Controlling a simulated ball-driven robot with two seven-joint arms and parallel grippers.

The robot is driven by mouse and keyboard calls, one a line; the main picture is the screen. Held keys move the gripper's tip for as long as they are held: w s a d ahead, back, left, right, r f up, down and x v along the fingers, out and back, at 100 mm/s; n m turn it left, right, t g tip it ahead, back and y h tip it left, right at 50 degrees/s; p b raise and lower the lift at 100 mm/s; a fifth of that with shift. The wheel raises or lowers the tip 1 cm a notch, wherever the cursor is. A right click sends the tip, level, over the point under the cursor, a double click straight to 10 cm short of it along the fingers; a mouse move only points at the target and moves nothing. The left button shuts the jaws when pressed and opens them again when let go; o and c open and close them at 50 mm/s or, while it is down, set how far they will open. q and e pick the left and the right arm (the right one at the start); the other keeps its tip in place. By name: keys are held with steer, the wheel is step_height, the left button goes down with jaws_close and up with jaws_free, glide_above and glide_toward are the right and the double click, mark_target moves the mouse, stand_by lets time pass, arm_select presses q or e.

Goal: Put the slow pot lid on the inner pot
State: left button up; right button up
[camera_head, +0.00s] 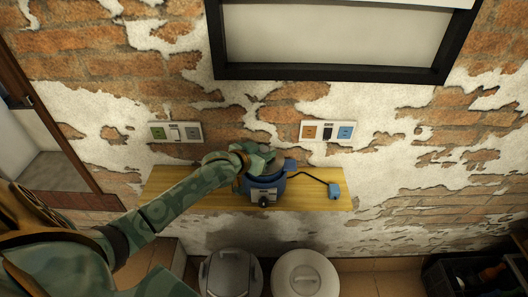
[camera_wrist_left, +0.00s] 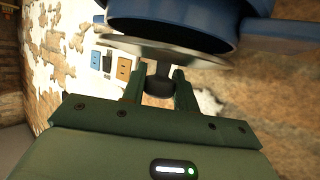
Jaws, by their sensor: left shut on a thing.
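The blue slow pot (camera_head: 268,183) stands on the wooden shelf, with a grey front panel and dial. Its blue rim and a side handle fill the top of the left wrist view (camera_wrist_left: 185,25); I cannot separate the inner pot from the outer body. My left gripper (camera_head: 258,156) is above the pot in the head view. In the left wrist view its fingers (camera_wrist_left: 160,85) are shut on the dark knob of the pale, flat lid (camera_wrist_left: 200,52). The lid is right by the pot's opening, slightly tilted to its rim. I cannot tell whether they touch. My right gripper is not in view.
The narrow wooden shelf (camera_head: 318,197) is against a brick wall. A black cord runs from the pot to a small blue box (camera_head: 335,190). Wall sockets (camera_head: 328,131) are behind. A grey bin (camera_head: 230,275) and a white bin (camera_head: 305,275) stand below.

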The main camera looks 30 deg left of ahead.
arm_select(q)
steer(key=shift+f, duration=0.45)
steer(key=shift+f, duration=0.1)
steer(key=o, duration=1)
steer(key=shift+r, duration=0.55)
steer(key=p+v, duration=0.2)
steer(key=v, duration=1)
steer(key=shift+r, duration=0.2)
steer(key=shift+f, duration=0.1)
